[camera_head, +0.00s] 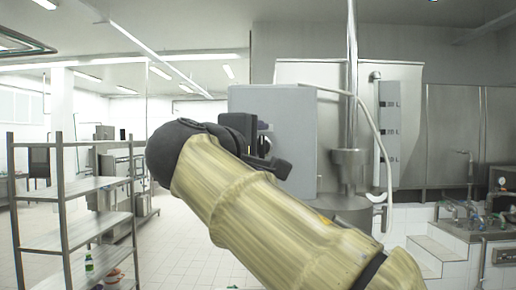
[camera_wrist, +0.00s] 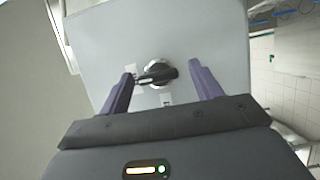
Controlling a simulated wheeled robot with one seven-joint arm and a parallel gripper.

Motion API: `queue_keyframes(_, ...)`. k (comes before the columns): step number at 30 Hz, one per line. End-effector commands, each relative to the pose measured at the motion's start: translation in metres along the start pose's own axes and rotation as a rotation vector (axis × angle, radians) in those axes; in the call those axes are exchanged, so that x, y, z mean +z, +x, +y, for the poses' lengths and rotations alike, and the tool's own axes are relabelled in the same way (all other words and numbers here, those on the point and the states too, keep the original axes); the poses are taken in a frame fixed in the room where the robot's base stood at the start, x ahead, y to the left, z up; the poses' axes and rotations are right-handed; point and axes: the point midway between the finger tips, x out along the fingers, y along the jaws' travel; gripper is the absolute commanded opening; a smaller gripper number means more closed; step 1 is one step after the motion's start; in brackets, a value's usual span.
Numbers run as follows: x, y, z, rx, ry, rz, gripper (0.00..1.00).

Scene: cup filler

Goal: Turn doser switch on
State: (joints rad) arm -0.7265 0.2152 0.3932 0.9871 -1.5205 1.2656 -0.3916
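The doser switch is a black rotary knob with a round metal base (camera_wrist: 157,72), on the flat grey face of a box (camera_wrist: 200,30) in the wrist view. Its dark handle points to the lower left. My gripper (camera_wrist: 162,82) has its two purple fingers spread apart, one on each side of the knob. The left fingertip is close to the handle's end; I cannot tell whether they touch. In the head view the grey box (camera_head: 300,130) stands behind my arm, my gripper (camera_head: 262,135) is at its left side, mostly hidden, and the switch is hidden.
A metal hopper and pipe (camera_head: 350,170) stand right of the box. A metal shelf rack (camera_head: 75,215) stands at the left with a green bottle (camera_head: 89,263) on it. A counter with taps (camera_head: 470,215) is at the right. Tiled floor (camera_head: 175,240) between the rack and my arm is clear.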

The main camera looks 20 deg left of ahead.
Motion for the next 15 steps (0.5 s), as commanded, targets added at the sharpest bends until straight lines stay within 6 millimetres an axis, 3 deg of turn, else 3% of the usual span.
queue_keyframes(10, 0.000, -0.003, 0.001, 0.003, 0.000, 0.002, 0.65)
queue_keyframes(15, 0.000, -0.019, 0.000, 0.005, 0.001, 0.004, 0.65)
